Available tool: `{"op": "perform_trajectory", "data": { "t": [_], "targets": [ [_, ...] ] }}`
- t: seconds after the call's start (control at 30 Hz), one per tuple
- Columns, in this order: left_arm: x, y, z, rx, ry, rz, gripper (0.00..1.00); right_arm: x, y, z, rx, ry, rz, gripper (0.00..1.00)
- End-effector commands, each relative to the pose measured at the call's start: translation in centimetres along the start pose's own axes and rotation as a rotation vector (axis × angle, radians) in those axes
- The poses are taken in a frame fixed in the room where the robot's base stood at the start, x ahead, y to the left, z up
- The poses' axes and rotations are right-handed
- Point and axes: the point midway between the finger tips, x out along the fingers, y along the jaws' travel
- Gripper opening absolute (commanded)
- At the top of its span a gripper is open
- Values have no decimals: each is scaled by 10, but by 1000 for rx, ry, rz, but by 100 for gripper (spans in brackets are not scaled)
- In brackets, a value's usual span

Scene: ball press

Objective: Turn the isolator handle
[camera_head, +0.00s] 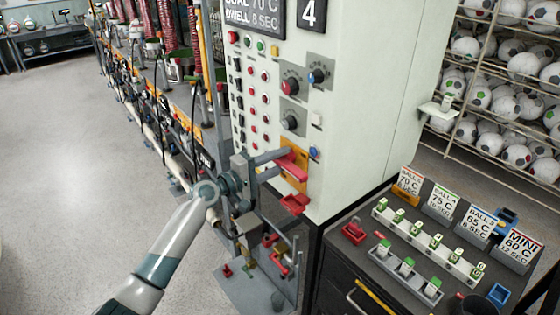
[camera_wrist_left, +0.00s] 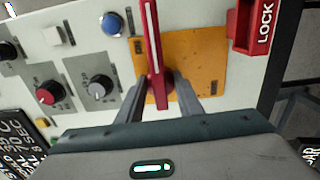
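The isolator handle is a red lever (camera_wrist_left: 153,50) on an orange plate (camera_wrist_left: 205,60) in the left wrist view. In the head view the red handle (camera_head: 292,166) sits on the orange plate (camera_head: 292,148), low on the white cabinet's front. In the head view my left gripper (camera_head: 283,163) reaches to the handle from the left. My right gripper is not in view.
A red LOCK part (camera_wrist_left: 255,25) is beside the plate. Knobs and buttons, including a blue button (camera_head: 314,152), are close to the handle. A dark bench (camera_head: 345,270) with labelled cards stands to the right. Ball racks (camera_head: 500,80) stand behind. Floor at left is clear.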

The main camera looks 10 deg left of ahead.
Motion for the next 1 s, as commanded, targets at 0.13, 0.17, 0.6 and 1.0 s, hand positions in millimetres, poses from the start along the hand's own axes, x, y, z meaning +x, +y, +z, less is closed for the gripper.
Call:
{"op": "perform_trajectory", "data": {
  "t": [0.13,0.17,0.6,1.0],
  "targets": [
    [0,0,0,2,-1,-1,33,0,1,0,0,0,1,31],
    [0,0,0,2,-1,-1,33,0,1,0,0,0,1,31],
    [-42,-4,-1,5,1,-2,33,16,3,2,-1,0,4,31],
    [-123,-6,0,4,0,-4,33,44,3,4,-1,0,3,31]
  ]
}}
